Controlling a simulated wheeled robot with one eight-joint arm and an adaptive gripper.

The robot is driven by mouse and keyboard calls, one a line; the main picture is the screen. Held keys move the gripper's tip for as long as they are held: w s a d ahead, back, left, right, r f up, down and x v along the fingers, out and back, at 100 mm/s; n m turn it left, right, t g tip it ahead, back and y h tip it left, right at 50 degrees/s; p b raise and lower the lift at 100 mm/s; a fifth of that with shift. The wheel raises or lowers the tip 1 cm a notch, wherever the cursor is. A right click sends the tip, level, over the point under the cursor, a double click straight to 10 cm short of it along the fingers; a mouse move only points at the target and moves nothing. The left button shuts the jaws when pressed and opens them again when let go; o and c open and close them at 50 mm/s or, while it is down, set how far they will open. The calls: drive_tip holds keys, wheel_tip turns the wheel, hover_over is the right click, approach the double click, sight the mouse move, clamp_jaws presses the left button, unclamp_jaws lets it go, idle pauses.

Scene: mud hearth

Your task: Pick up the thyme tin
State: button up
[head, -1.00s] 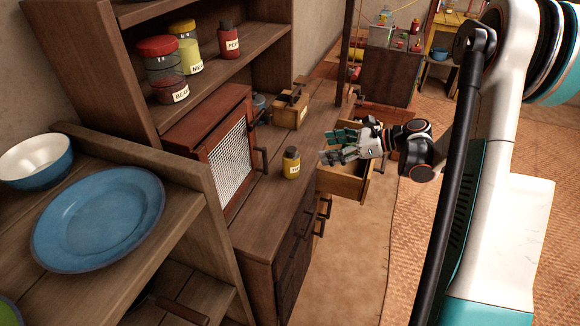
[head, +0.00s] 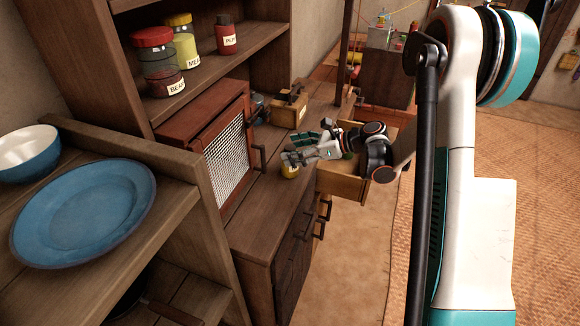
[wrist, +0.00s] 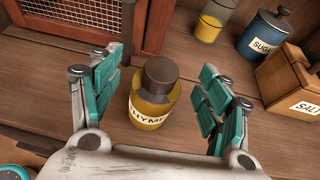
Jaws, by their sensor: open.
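The thyme tin (wrist: 152,103) is a yellow container with a dark brown lid and a label reading "HYME". It stands upright on the wooden counter, and in the wrist view it sits between my open fingers with a gap on each side. My gripper (wrist: 160,100) is open around the tin.
A mesh-door cabinet (head: 215,150) stands behind and left of the tin. A salt box (wrist: 291,84) and a blue sugar canister (wrist: 264,36) stand to the right in the wrist view. An open drawer (head: 340,185) sticks out below my forearm.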

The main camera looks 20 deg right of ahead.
drive_tip(key=shift+r, duration=0.1)
drive_tip(key=c, duration=1.6)
drive_tip(key=shift+o, duration=0.2)
